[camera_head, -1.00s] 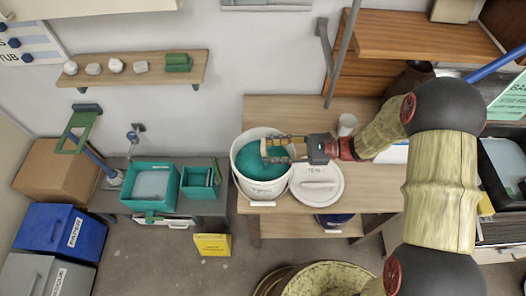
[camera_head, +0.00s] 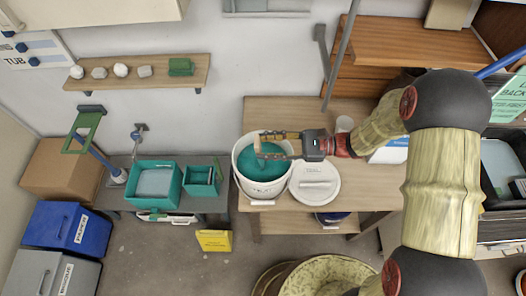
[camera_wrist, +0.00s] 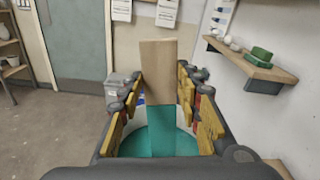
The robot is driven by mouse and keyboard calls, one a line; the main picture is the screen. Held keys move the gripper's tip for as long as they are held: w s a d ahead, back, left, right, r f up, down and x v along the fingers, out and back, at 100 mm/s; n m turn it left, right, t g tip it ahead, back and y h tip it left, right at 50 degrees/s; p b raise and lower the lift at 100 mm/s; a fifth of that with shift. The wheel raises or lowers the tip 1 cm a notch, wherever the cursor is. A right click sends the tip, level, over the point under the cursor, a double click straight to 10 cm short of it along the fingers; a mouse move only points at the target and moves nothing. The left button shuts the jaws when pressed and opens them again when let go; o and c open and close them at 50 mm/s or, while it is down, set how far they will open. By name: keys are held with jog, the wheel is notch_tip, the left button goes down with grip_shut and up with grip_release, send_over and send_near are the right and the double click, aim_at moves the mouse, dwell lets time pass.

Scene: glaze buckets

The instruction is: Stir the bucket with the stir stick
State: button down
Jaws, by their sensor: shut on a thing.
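The white bucket (camera_head: 246,187) stands on the wooden table and holds teal glaze (camera_head: 262,166). The stir stick (camera_head: 257,144) is a flat wooden paddle, upright, with its lower part in the glaze. In the wrist view the stick (camera_wrist: 157,75) is bare wood at the top and teal lower down, between my fingers. My gripper (camera_head: 270,146) is shut on the stick above the bucket, reaching in from the right. The stick's lower end is hidden in the glaze.
A white lid (camera_head: 315,182) lies on the table (camera_head: 370,194) right beside the bucket. Teal tubs (camera_head: 153,183) stand on a lower grey bench at left. A wall shelf (camera_head: 140,75) carries several pale lumps and a green block.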

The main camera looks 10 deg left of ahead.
notch_tip(320, 180, up, 10)
jog(key=s+p, duration=0.2)
jog(key=p, duration=0.5)
jog(key=shift+a, duration=0.15)
dwell(0.8)
notch_tip(320, 180, up, 5)
jog(key=p, duration=0.3)
jog(key=shift+p, duration=0.4)
jog(key=shift+f, duration=0.1)
